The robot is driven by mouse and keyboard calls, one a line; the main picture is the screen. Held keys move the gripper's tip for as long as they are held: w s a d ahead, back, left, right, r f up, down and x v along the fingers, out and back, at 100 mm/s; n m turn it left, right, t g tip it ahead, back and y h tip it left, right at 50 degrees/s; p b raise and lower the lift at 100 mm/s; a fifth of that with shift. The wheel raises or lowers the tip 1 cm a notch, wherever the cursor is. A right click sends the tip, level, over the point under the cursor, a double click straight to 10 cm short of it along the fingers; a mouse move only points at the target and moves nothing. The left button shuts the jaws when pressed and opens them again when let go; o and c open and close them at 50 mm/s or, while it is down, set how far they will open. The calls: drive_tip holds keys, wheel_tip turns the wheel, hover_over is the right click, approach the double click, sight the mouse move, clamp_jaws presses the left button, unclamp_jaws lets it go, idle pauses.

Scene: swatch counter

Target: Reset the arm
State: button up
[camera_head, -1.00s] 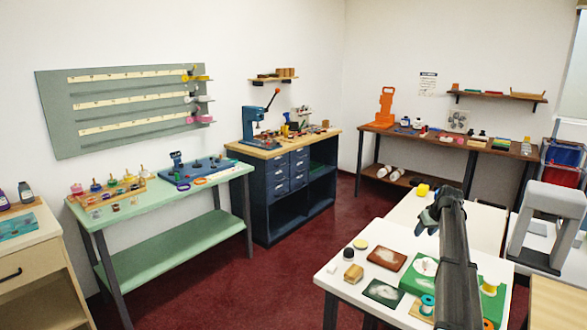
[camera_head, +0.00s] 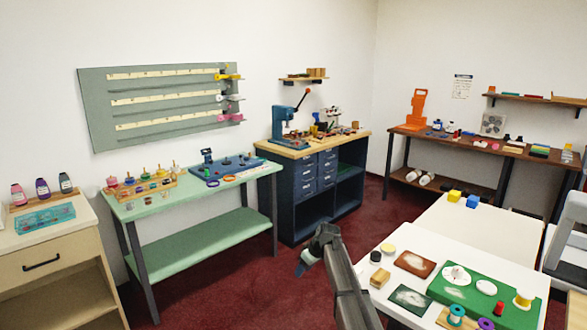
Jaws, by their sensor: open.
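My gripper (camera_head: 308,262) shows at the lower middle, at the end of my dark arm, which reaches in from the bottom edge. It hangs over the red floor, just left of the white table (camera_head: 452,270). It appears to hold nothing, and its jaws are open, though the fingers are small and dark in this view. It is apart from the tables and from the objects on them.
The white table holds a green board (camera_head: 478,293), dark and brown plates, spools and small blocks. A mint-green table (camera_head: 150,207) stands left, with a navy drawer cabinet (camera_head: 300,205) behind. Red floor (camera_head: 235,290) lies open between the tables.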

drive_tip(key=s+d+f+m+g+h, duration=0.25)
drive_tip(key=s+f+m+g, duration=0.2)
drive_tip(key=s+f, duration=2.3)
drive_tip(key=s+d+f+m+g, duration=0.1)
drive_tip(key=s+d+f, duration=0.2)
drive_tip(key=s, duration=0.9)
drive_tip(key=s+d+f+m+g+h, duration=0.1)
drive_tip(key=s+d+f+m+g, duration=0.1)
drive_tip(key=s, duration=1.1)
drive_tip(key=s+d+f+m+g+h, duration=0.1)
drive_tip(key=s+d+f, duration=0.3)
drive_tip(key=s, duration=0.9)
drive_tip(key=shift+s+d+f+m+g, duration=0.25)
drive_tip(key=shift+d+m+g, duration=0.25)
drive_tip(key=shift+d, duration=0.25)
